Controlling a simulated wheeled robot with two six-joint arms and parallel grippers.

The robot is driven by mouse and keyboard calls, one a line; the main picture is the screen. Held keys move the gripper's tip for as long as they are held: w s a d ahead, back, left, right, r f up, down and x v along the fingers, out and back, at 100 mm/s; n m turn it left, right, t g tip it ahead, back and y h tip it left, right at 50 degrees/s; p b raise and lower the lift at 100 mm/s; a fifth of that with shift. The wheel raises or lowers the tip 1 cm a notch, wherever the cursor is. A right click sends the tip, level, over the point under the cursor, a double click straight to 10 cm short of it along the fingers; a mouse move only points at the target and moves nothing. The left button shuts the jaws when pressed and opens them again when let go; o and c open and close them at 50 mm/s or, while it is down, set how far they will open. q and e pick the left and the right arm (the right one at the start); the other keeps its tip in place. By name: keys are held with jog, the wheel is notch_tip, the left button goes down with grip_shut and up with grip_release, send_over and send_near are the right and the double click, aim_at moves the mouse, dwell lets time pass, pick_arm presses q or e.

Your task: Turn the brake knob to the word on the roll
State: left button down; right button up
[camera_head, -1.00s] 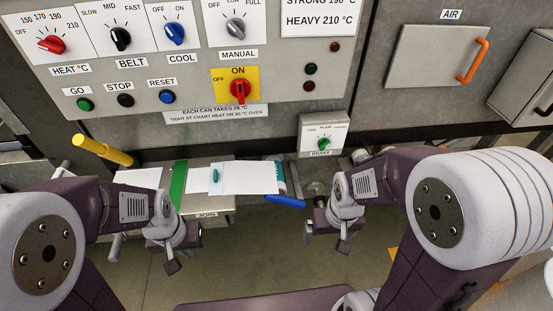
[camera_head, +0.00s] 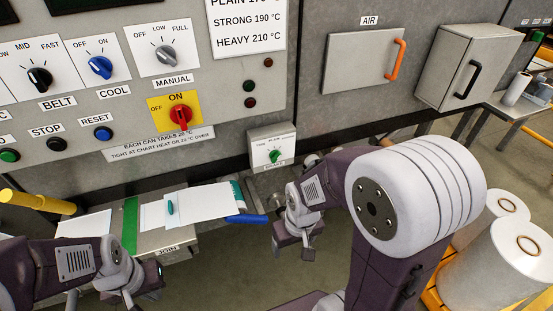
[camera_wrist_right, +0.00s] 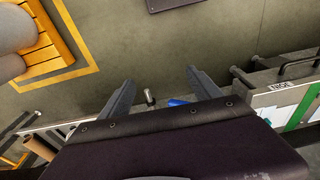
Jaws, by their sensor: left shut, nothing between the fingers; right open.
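The green brake knob (camera_head: 274,156) sits on a small pale box (camera_head: 259,135) below the control panel. Its dial has several words around it, too small to read surely; the knob points roughly upward. White rolls (camera_head: 476,262) stand at the lower right, and no word is readable on them. My right gripper (camera_head: 294,250) is open and empty, below and slightly right of the brake box, apart from it. Its two spread fingers also show in the right wrist view (camera_wrist_right: 160,95). My left gripper (camera_head: 142,292) is shut and empty at the lower left, below the join table.
The control panel (camera_head: 220,90) carries several other knobs and buttons. White sheets (camera_head: 205,203) and a blue handle (camera_head: 247,219) lie left of my right gripper. A yellow bar (camera_head: 35,201) is at far left. The AIR door (camera_head: 362,62) is at upper right.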

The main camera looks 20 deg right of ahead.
jog(key=w+r+n+t+b, duration=0.2)
jog(key=w+n+t+b, duration=0.15)
jog(key=w, duration=0.45)
jog(key=w+d+r+n+t+b, duration=0.1)
jog(key=w+r+n+t+b, duration=0.1)
jog(key=w+t+b, duration=0.35)
jog(key=w+r+n+t+b, duration=0.2)
jog(key=w+r+t+b, duration=0.1)
jog(key=w, duration=0.7)
jog(key=n+t+b, duration=0.3)
jog(key=t+b, duration=0.2)
jog(key=b, duration=1.9)
send_near(276, 159)
jog(key=shift+w+r+m, duration=0.1)
jog(key=shift+r+m, duration=0.1)
jog(key=shift+m, duration=0.05)
jog(key=w+b, duration=0.1)
jog(key=w, duration=0.8)
